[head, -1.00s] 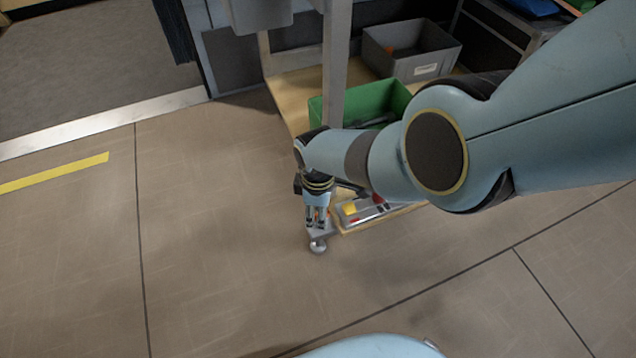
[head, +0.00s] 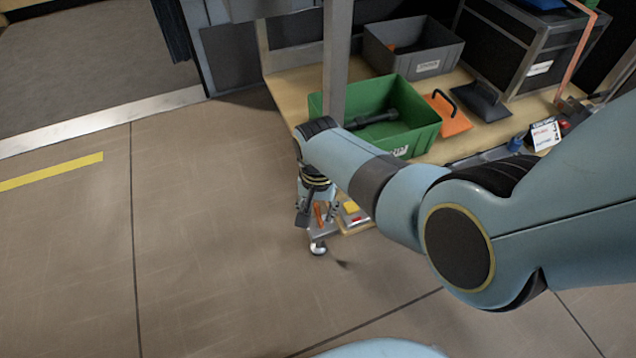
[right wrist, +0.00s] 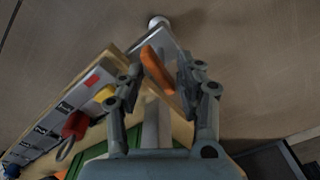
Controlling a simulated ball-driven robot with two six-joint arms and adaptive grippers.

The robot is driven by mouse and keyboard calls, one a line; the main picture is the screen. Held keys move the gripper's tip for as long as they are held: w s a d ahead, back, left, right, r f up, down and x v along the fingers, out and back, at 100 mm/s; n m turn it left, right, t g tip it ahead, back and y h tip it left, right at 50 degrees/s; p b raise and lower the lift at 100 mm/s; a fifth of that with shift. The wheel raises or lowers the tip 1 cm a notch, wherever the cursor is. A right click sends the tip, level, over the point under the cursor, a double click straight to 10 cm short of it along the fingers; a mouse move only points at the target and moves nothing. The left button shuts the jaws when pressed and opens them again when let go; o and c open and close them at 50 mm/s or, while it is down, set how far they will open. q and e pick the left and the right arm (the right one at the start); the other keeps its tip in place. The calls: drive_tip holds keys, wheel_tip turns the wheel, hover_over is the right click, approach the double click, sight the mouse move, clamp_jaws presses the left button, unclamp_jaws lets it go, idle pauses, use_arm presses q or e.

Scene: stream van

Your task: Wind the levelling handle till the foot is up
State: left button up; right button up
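The orange levelling handle (head: 318,213) stands at the front corner of a wooden-topped platform. In the right wrist view the handle (right wrist: 157,70) lies slanted between the two fingers. My right gripper (head: 319,207) is over that corner, tilted down. In the right wrist view the gripper (right wrist: 161,72) is open around the handle, with a gap seen on the right; contact on the left is unclear. The pale round foot (head: 318,248) sits below a grey bracket (head: 323,229); I cannot tell whether it touches the floor. My left gripper is out of view.
A grey post (head: 336,60) rises close behind my right wrist. A green crate (head: 420,140) with a dark tool, a grey bin (head: 415,62) and an orange item (head: 447,115) stand on the platform (head: 285,92). The floor (head: 220,230) in front and left is clear.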

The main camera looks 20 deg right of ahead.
sight(318, 213)
use_arm(q)
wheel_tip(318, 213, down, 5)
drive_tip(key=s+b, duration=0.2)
drive_tip(key=b, duration=0.2)
use_arm(e)
drive_tip(key=m, duration=0.2)
drive_tip(key=f+m, duration=0.1)
drive_tip(key=m, duration=0.2)
drive_tip(key=shift+s, duration=0.2)
use_arm(q)
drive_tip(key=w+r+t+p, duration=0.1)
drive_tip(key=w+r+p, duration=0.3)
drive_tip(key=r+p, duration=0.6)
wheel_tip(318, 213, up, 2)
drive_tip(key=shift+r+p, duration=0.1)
drive_tip(key=shift+p, duration=0.2)
use_arm(e)
wheel_tip(318, 213, up, 12)
drive_tip(key=shift+w+m, duration=0.2)
drive_tip(key=shift+m, duration=0.2)
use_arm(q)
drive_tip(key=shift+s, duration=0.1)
use_arm(e)
drive_tip(key=shift+f, duration=0.2)
